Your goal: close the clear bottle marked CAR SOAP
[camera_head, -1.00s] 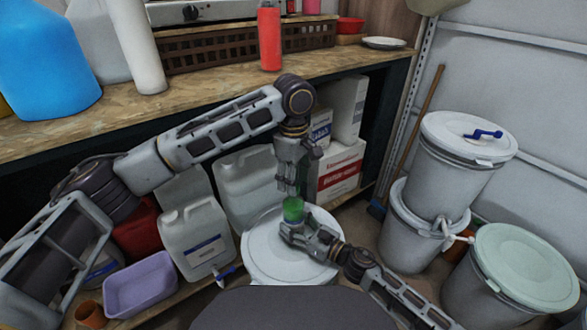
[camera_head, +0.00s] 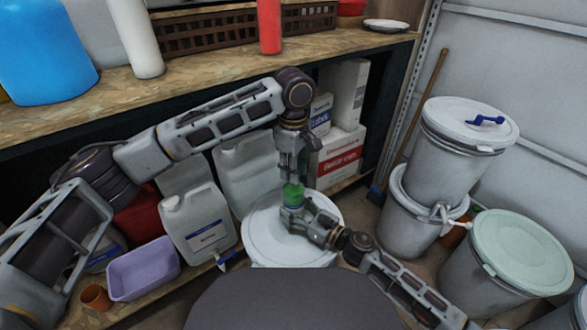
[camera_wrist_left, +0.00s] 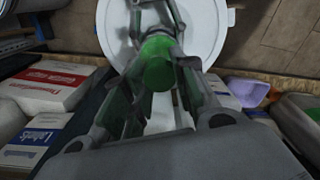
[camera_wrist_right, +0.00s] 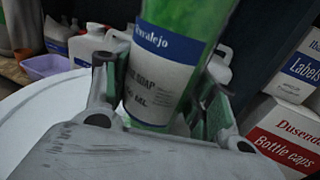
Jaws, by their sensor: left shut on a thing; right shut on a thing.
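The clear bottle (camera_wrist_right: 155,85) holds green liquid and has a white label on which SOAP reads. It stands nearly upright over the white drum lid. My right gripper (camera_head: 291,213) is shut around its body; both fingers show in the right wrist view. My left gripper (camera_head: 293,178) is directly above, pointing down, shut on a round green cap (camera_wrist_left: 158,65) at the bottle's top. The bottle's mouth is hidden, so I cannot tell how the cap sits on it.
The white drum lid (camera_head: 268,245) lies beneath both grippers. White jugs (camera_head: 198,225) and a purple tub (camera_head: 143,270) are at left; cartons (camera_head: 341,160) stand behind. Stacked white drums (camera_head: 455,165) and a green-lidded drum (camera_head: 525,250) are at right. The wooden shelf (camera_head: 205,70) runs above.

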